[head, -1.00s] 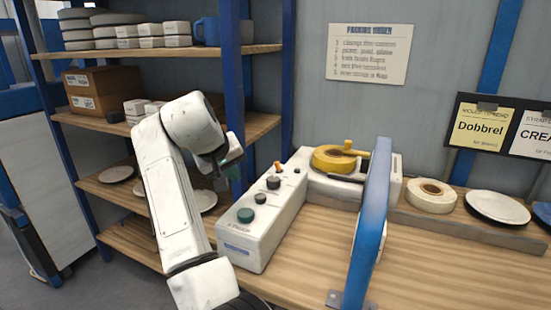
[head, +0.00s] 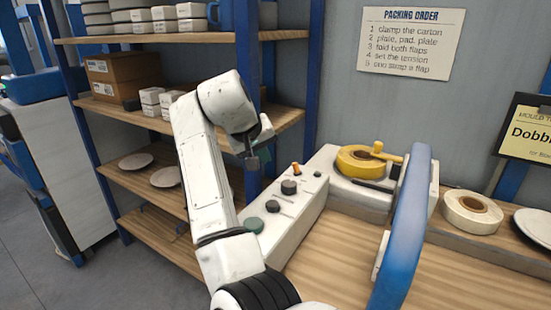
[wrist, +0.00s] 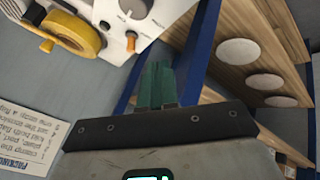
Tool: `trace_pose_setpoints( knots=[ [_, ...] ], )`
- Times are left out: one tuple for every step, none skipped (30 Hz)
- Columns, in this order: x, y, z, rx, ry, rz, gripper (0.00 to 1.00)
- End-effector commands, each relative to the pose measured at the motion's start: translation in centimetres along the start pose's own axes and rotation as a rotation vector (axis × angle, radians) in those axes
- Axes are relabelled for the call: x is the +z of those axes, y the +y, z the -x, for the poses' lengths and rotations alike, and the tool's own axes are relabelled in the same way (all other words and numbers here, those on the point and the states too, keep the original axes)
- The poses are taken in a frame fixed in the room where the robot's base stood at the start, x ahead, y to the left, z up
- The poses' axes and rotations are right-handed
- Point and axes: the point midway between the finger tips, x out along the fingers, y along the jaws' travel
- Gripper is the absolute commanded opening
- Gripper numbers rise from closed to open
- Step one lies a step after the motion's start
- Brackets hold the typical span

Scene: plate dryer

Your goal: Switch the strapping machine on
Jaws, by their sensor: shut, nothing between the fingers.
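The strapping machine (head: 310,215) is a long white box on the wooden bench, with a yellow reel (head: 358,160) at its far end. Its top carries a green button (head: 254,225), dark knobs (head: 289,187) and a small orange switch (head: 296,168). The wrist view shows part of the white panel (wrist: 150,22), with an orange part (wrist: 130,42) on it. My gripper (head: 253,163) is shut and empty, left of the machine's panel and apart from it. Its green fingers (wrist: 157,85) are together in the wrist view. My arm hides part of the machine's near left side.
A blue upright arch (head: 405,235) stands over the bench right of the panel. Blue-framed shelves (head: 185,38) with plates and boxes stand behind my arm at left. A tape roll (head: 472,212) lies at right. The bench front (head: 330,265) is bare.

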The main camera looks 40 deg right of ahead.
Motion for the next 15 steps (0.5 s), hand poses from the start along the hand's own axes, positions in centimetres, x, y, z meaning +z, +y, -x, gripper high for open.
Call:
trace_pose_setpoints(
  knots=[
    [0.1, 0.0, -0.7, 0.001, -0.004, 0.000, 0.00],
    [0.1, 0.0, -1.2, 0.001, -0.005, 0.001, 0.00],
    [0.1, 0.0, -1.8, 0.000, -0.004, 0.002, 0.00],
    [0.1, 0.0, -2.4, 0.000, -0.005, 0.002, 0.00],
    [0.1, 0.0, -3.0, 0.000, -0.004, 0.002, 0.00],
    [0.1, 0.0, -3.8, 0.000, -0.006, 0.002, 0.00],
    [0.1, 0.0, -4.4, 0.000, -0.006, 0.002, 0.00],
    [0.1, 0.0, -5.0, 0.000, -0.005, 0.002, 0.00],
    [0.1, 0.0, -5.8, 0.000, -0.005, 0.002, 0.00],
    [0.1, 0.0, -6.4, 0.000, -0.005, 0.001, 0.00],
    [0.1, 0.0, -7.0, -0.001, -0.005, 0.001, 0.00],
    [0.1, 0.0, -7.8, 0.000, -0.005, 0.001, 0.00],
    [0.1, 0.0, -8.3, 0.000, -0.005, 0.001, 0.00],
    [0.1, 0.0, -8.8, 0.000, -0.004, 0.002, 0.00],
    [0.1, 0.0, -9.5, 0.000, -0.005, 0.001, 0.00]
  ],
)
